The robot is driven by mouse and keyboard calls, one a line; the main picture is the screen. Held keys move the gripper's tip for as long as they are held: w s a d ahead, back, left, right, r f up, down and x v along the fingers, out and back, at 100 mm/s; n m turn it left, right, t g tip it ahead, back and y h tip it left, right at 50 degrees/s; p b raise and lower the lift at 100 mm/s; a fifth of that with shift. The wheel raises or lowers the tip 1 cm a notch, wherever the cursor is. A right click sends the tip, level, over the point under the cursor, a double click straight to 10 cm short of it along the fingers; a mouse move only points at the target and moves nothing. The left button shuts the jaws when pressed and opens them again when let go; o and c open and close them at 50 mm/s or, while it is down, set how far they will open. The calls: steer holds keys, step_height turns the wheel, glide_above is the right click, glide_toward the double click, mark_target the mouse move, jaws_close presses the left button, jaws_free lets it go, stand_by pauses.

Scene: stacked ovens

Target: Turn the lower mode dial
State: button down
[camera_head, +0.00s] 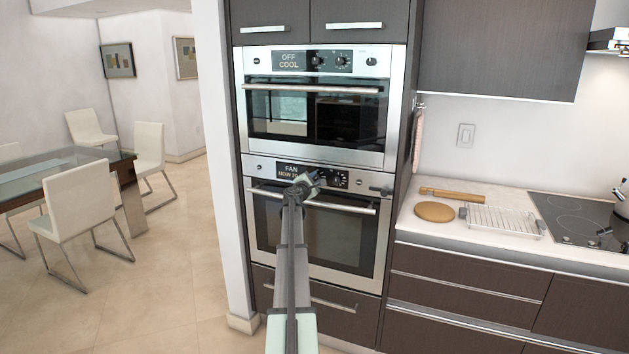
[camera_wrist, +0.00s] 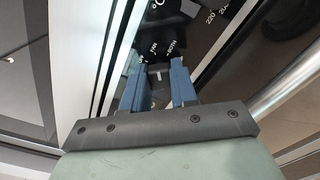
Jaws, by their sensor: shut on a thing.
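In the head view my arm and gripper hide most of that dial. My gripper (camera_head: 310,182) is at the panel, just right of the display. It also shows in the wrist view (camera_wrist: 157,84), shut on the dial.
A second dial (camera_wrist: 292,16) with temperature numbers is close to the right of my fingers. The lower oven's handle (camera_head: 345,207) runs just below the panel. The upper oven (camera_head: 315,105) is above. A counter (camera_head: 480,250) with a wire rack (camera_head: 505,221) is to the right.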

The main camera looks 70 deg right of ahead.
steer(key=m, duration=0.7)
steer(key=shift+f, duration=0.1)
stand_by(0.5)
steer(key=c, duration=0.9)
jaws_free()
steer(key=shift+a, duration=0.15)
steer(key=a, duration=1.3)
steer(key=shift+a, duration=0.25)
